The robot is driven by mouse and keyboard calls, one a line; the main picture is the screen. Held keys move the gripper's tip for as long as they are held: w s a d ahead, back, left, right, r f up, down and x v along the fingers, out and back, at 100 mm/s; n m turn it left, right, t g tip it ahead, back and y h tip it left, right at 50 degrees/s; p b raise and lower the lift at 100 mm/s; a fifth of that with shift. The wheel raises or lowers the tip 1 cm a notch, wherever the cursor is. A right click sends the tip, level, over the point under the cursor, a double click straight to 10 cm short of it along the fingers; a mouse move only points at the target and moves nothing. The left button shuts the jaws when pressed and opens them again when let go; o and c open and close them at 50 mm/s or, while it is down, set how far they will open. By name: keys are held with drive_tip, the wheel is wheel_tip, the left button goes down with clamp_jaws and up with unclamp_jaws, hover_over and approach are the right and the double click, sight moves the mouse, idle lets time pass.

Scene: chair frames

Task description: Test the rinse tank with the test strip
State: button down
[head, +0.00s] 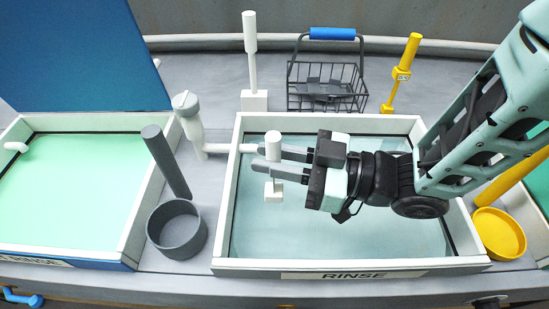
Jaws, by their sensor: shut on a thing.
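The rinse tank (365,275), marked RINSE, is a white-rimmed tank of pale blue-green liquid in the middle of the head view. My gripper (266,161) reaches in from the right over its left half. It is shut on a small white upright piece with a block at its lower end, which looks like the test strip (273,191). The fingers hide its middle. The block appears over the liquid; I cannot tell whether it touches the surface.
A white pipe (189,120) stands at the tank's left edge. A grey round pot (176,230) is beside it. Behind the tank are a white stand (254,100), a wire basket (328,95) and a yellow stand (401,75). A yellow dish (499,234) is right; a green-liquid tank (75,185) is left.

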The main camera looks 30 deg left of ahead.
sight(275, 136)
drive_tip(key=shift+r+p, duration=3.05)
drive_tip(key=shift+r, duration=1.55)
